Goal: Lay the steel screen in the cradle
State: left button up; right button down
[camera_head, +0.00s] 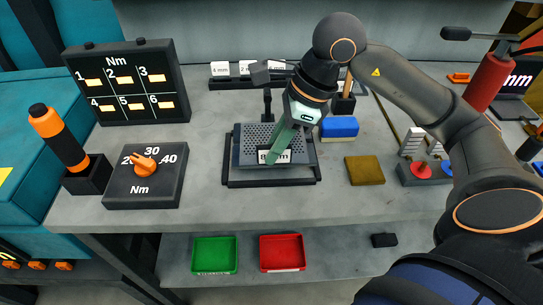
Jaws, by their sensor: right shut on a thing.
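The steel screen (253,138) is a grey perforated plate with a white label on its front edge, partly hidden by my gripper. It is over the cradle (240,183), a low black frame on the grey bench. The frame's front and right rim show beyond the screen. I cannot tell whether the screen rests in the cradle or hangs just above it. My right gripper (272,158) comes down from the upper right, its pale green fingers shut on the screen near the label. My left gripper is not in view.
A rack with size labels (220,69) stands behind. A blue block (339,127) and a brown pad (364,170) lie right of the cradle. A torque dial box (147,180) stands left. Green (214,255) and red (282,252) trays are on the lower shelf.

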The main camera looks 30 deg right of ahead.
jog(key=shift+d+x, duration=0.2)
jog(key=shift+x, duration=0.7)
jog(key=shift+d+x, duration=0.2)
jog(key=shift+x, duration=0.75)
jog(key=shift+s+f, duration=0.15)
jog(key=shift+f, duration=0.1)
jog(key=shift+f, duration=0.15)
jog(key=c, duration=0.8)
grip_release()
jog(key=shift+c, duration=0.2)
jog(key=shift+d+r, duration=0.1)
jog(key=shift+r, duration=0.35)
jog(key=p+v, duration=0.1)
jog(key=v, duration=1)
jog(key=shift+r, duration=0.3)
jog(key=shift+s+d, duration=0.1)
